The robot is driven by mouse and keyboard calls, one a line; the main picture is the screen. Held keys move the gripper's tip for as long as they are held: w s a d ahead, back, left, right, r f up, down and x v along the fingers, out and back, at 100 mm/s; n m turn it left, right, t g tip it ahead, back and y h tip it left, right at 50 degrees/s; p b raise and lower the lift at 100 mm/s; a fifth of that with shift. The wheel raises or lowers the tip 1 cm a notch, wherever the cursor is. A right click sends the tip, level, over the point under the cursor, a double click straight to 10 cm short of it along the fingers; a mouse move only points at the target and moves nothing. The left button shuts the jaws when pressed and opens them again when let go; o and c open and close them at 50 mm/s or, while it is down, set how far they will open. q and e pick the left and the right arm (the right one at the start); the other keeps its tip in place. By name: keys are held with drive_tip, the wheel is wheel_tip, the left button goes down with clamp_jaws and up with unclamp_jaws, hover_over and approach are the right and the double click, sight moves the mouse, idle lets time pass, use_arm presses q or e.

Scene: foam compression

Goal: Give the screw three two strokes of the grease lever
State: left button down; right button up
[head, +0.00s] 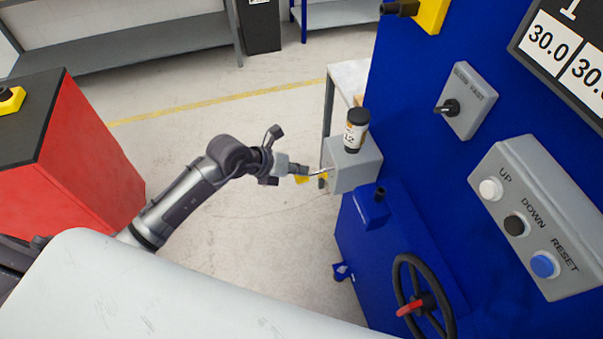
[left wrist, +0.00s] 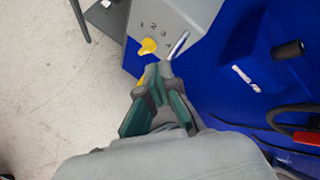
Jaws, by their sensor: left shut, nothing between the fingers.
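The grease unit is a grey box (head: 357,172) on the side of the blue machine, with a black-capped container (head: 355,131) on top. In the left wrist view its grey face (left wrist: 178,14) carries the numerals 1, 2 and 3. A yellow selector knob (left wrist: 148,46) sits below them; which numeral it points to is unclear. A thin metal lever (left wrist: 179,45) sticks out to the knob's right. My left gripper (left wrist: 157,73) is shut and empty, its fingertips close to the lever's near end. I cannot tell whether they touch. It also shows in the head view (head: 303,171). My right gripper is out of view.
The blue machine (head: 400,110) fills the right side, with a black handwheel (head: 452,318) and an UP/DOWN/RESET panel (head: 540,225). A red cabinet (head: 70,170) stands at left. Open floor (head: 250,235) lies beneath my left arm.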

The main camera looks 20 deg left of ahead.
use_arm(q)
drive_tip(key=shift+f+b, duration=0.55)
drive_tip(key=shift+f, duration=0.3)
idle(0.5)
drive_tip(key=shift+r, duration=0.15)
idle(0.4)
drive_tip(key=shift+r+p, duration=1.65)
wheel_tip(320, 180, up, 5)
drive_tip(key=p, duration=0.4)
drive_tip(key=shift+r+p, duration=0.1)
drive_tip(key=shift+p, duration=0.2)
